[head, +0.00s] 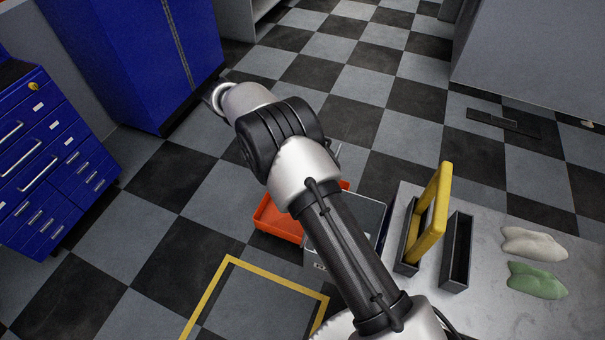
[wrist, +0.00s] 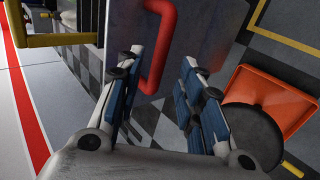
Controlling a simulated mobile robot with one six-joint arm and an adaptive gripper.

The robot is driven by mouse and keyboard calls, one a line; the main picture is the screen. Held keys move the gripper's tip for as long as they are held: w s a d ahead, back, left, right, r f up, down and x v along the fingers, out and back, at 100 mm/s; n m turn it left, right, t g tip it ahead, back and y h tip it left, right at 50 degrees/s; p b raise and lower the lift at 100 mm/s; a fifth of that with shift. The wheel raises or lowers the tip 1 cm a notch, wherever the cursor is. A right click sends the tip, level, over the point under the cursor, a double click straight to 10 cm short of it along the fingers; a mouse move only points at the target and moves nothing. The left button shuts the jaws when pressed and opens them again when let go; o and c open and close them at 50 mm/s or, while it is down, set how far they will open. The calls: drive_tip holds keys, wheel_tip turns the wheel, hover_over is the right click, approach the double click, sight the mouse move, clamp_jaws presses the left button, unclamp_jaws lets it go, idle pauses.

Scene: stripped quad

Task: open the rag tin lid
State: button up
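In the wrist view, a grey metal panel (wrist: 203,30) carries a red bar handle (wrist: 168,40); it looks like the rag tin's lid. My gripper (wrist: 162,62) is open, its two blue-padded fingers apart. The red handle lies between the fingertips in the picture, nearer the left finger; I cannot tell whether they touch. In the head view, a grey box (head: 372,216) beside an orange tray is partly hidden by my arm, and it may be the tin. My gripper is hidden there.
The orange tray (head: 275,217) is on the floor, also in the wrist view (wrist: 282,92). A grey bench (head: 500,300) at right holds dark bins (head: 457,255), a yellow handle (head: 436,210) and gloves (head: 537,280). Blue cabinets (head: 130,50) stand at left.

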drive_tip(key=shift+v, duration=1.7)
drive_tip(key=shift+o, duration=0.4)
